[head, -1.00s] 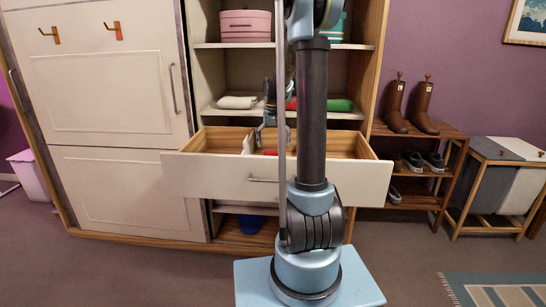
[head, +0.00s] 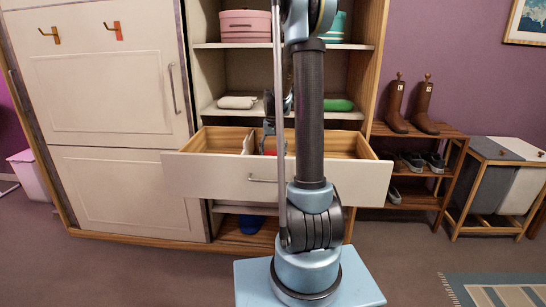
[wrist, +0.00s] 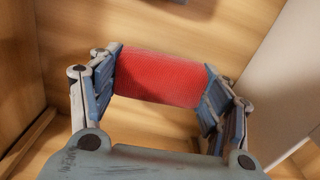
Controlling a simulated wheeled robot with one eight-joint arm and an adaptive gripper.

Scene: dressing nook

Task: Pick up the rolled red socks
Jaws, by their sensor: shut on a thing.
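The rolled red socks (wrist: 160,77) lie between the two fingers of my gripper (wrist: 160,85) in the wrist view. The fingers are shut on the two ends of the roll. Wood of the drawer shows around and below it. In the head view, my gripper (head: 269,140) reaches down into the open drawer (head: 225,178), and a small bit of red shows at its tips. The drawer front and my arm hide most of the roll there.
A white roll (head: 237,102) and a green roll (head: 339,105) lie on the shelf above.

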